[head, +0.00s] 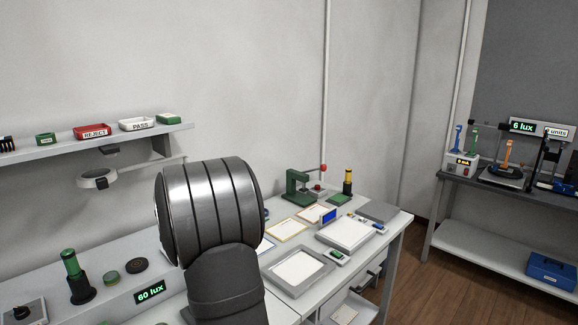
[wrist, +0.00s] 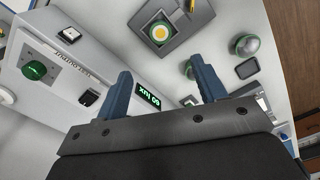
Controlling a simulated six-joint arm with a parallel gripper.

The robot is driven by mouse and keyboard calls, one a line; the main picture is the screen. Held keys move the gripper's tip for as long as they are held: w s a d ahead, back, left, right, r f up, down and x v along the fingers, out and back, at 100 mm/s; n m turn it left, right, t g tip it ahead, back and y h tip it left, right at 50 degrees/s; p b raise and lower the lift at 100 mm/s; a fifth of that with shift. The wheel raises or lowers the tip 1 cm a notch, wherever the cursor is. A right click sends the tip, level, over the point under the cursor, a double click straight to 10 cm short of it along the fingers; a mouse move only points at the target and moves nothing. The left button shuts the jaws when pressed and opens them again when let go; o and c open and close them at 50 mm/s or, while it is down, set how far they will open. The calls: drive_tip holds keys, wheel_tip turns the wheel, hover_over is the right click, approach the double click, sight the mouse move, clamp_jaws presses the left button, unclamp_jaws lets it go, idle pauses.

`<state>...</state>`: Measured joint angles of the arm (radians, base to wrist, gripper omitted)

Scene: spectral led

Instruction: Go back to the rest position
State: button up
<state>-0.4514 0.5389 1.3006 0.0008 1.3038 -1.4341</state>
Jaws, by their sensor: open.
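My gripper (wrist: 162,84) shows in the wrist view as two blue fingers set wide apart, with nothing between them. It hangs over the grey-white bench, and the "60 lux" display (wrist: 149,97) appears upside down beyond and between the fingers. In the head view, my grey arm link fills the middle and the gripper is hidden. The same display (head: 150,292) stands at the front left of the bench there.
A green-topped cylinder (head: 74,272) stands on the left of the bench. A shelf (head: 60,148) with small trays is on the wall. A green press (head: 298,187) and paper trays (head: 297,270) lie to the right. The wrist view shows a grey plate (wrist: 190,27) with a yellow-centred disc.

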wheel_tip(320, 180, down, 14)
drive_tip(key=shift+s+r, duration=0.1)
drive_tip(key=shift+r, duration=0.2)
wheel_tip(320, 180, up, 7)
drive_tip(key=shift+f, duration=0.1)
drive_tip(key=w+a+r, duration=0.7)
drive_tip(key=r, duration=0.1)
drive_tip(key=shift+w+a, duration=0.25)
drive_tip(key=shift+w, duration=0.05)
